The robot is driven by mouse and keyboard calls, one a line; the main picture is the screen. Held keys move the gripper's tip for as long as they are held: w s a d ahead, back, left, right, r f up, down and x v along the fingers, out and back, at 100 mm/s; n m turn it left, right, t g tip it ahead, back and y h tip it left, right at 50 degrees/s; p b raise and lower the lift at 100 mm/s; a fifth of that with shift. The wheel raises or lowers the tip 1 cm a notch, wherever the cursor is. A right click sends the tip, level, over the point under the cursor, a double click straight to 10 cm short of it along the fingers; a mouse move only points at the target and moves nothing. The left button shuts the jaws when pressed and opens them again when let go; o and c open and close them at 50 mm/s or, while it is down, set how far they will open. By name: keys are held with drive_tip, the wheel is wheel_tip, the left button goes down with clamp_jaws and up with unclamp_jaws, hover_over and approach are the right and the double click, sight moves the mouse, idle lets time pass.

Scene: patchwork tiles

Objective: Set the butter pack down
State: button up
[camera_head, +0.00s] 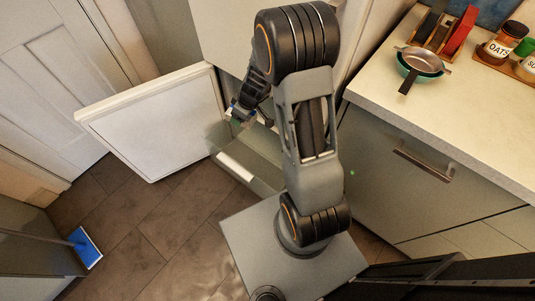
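My gripper (240,114) hangs at the end of my arm, beside the open fridge door and above a see-through drawer (262,163). Small blue and green patches show at its tip. I cannot tell whether they belong to the butter pack or to the gripper. The fingers are too small and too covered to show whether they are open or shut. I cannot make out the butter pack for sure. The drawer is pulled out low in the fridge and has a pale front strip. My arm hides part of the fridge inside.
The white fridge door (150,120) stands open to the left. A blue thing (86,248) lies low at the left. Tiled floor (150,225) is clear between.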

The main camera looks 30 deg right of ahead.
drive_tip(key=d+f+n+g+y+b, duration=0.1)
drive_tip(key=d+f+n+b, duration=0.2)
drive_tip(key=f+b, duration=0.75)
drive_tip(key=d+f+n+g+b, duration=0.1)
drive_tip(key=d+f+n+b, duration=0.15)
drive_tip(key=f, duration=1.55)
drive_tip(key=n+g+b, duration=0.2)
drive_tip(key=n+b, duration=0.4)
drive_tip(key=b, duration=0.7)
hover_over(265, 180)
drive_tip(key=d, duration=0.1)
drive_tip(key=shift+y, duration=0.4)
wheel_tip(265, 180, down, 25)
drive_tip(key=shift+w+d+f, duration=0.1)
drive_tip(key=shift+f+b, duration=0.9)
drive_tip(key=shift+f, duration=1.5)
drive_tip(key=shift+r, duration=0.1)
drive_tip(key=o, duration=1.2)
drive_tip(key=shift+c, duration=0.2)
